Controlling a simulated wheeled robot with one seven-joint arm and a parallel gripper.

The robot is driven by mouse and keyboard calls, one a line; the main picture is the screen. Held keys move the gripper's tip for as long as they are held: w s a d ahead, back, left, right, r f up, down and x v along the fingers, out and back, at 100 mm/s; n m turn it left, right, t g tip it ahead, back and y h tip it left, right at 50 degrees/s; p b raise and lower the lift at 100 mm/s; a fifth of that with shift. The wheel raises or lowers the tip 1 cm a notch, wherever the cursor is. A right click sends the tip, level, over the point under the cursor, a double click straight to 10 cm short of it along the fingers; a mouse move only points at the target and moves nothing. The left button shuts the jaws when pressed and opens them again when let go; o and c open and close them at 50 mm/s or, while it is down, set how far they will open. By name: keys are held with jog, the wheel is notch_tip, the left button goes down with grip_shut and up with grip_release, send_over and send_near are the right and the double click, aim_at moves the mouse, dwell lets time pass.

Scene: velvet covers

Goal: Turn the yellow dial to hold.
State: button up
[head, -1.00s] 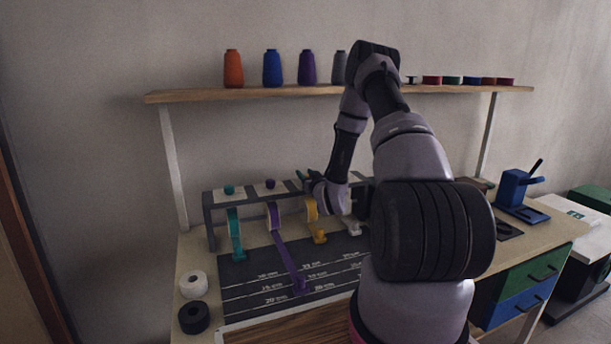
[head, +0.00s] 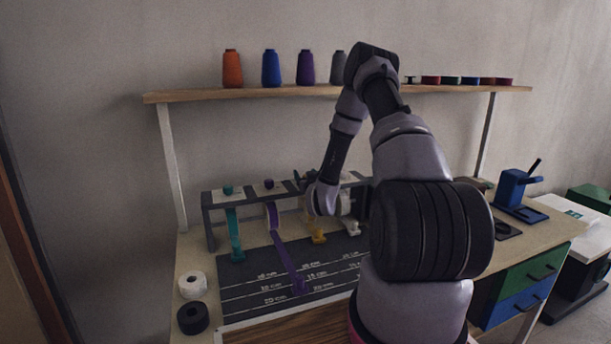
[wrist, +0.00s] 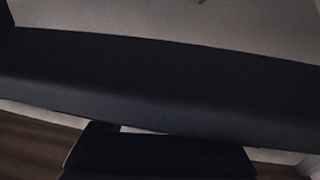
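A dark rack (head: 208,215) with knobs on its white top panels holds hanging ribbons. The teal dial (head: 228,190) and the purple dial (head: 268,184) show on it. The yellow ribbon (head: 317,238) hangs under the third place; no yellow dial is visible there, as my wrist and gripper cover that stretch. My gripper (head: 302,180) is at the rack's top, pointing left; its fingers are small and dark, and I cannot tell if they touch anything. The wrist view shows a wide dark bar (wrist: 160,85) close up and a dark block at the bottom, with no dial.
The purple ribbon (head: 286,260) trails over the dark measuring mat (head: 250,297). White tape (head: 192,285) and black tape (head: 193,318) rolls lie at the left. A shelf (head: 200,95) with thread cones is above. A blue press (head: 515,190) stands at the right.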

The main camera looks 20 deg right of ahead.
jog(key=s+a, duration=0.1)
jog(key=s, duration=0.9)
jog(key=shift+s+a, duration=0.3)
jog(key=shift+s, duration=0.1)
notch_tip(320, 180, up, 10)
jog(key=w+g, duration=0.2)
jog(key=w, duration=0.1)
jog(key=s+a+r+m+g+y, duration=0.1)
jog(key=s+r+g, duration=0.15)
jog(key=r, duration=0.35)
jog(key=s+a+r+g, duration=0.1)
jog(key=s+a+r, duration=0.1)
jog(key=s+r, duration=0.3)
jog(key=s+a+r+g+y, duration=0.1)
jog(key=s+a+r, duration=0.1)
jog(key=s, duration=0.6)
jog(key=s+a+r+g+y, duration=0.1)
jog(key=s+a+r+g, duration=0.1)
jog(key=s+r, duration=0.3)
jog(key=s+a+r+m+g+y, duration=0.1)
jog(key=s+a+r+g, duration=0.1)
jog(key=s, duration=1.1)
jog(key=shift+s+a+r+y, duration=0.25)
jog(key=shift+a+r+y, duration=0.15)
jog(key=shift+a+r, duration=0.45)
jog(key=shift+d, duration=0.1)
